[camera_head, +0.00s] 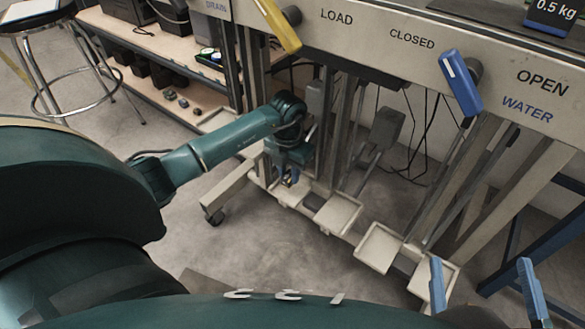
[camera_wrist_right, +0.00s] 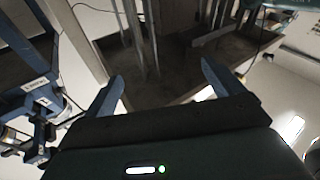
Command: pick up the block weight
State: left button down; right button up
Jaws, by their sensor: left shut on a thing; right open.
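A dark block marked 0.5 kg (camera_head: 553,14) stands on top of the lever frame at the upper right of the head view, cut by the picture's edge. My left gripper (camera_head: 290,180) reaches down among the frame's posts, near the low pale trays. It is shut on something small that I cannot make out. My right gripper (camera_head: 483,268) is open at the lower right of the head view, its blue fingers wide apart and nothing seen between them. In the right wrist view its two fingers (camera_wrist_right: 160,85) are also apart.
The frame's panel carries a yellow lever (camera_head: 278,25) and a blue lever (camera_head: 461,83), with LOAD, CLOSED, OPEN and WATER labels. Several shallow trays (camera_head: 338,214) sit low. A stool (camera_head: 62,70) and a wooden shelf (camera_head: 160,45) stand at the upper left. Open floor lies left of the trays.

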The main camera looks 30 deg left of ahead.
pick_arm(q)
jog(key=s+a+p, duration=0.1)
jog(key=s+p, duration=0.3)
jog(key=s, duration=1.2)
jog(key=shift+s, duration=0.2)
pick_arm(e)
jog(key=shift+s+d+f+g+h, duration=0.15)
jog(key=shift+d+g+h, duration=0.35)
jog(key=shift+d+h, duration=0.25)
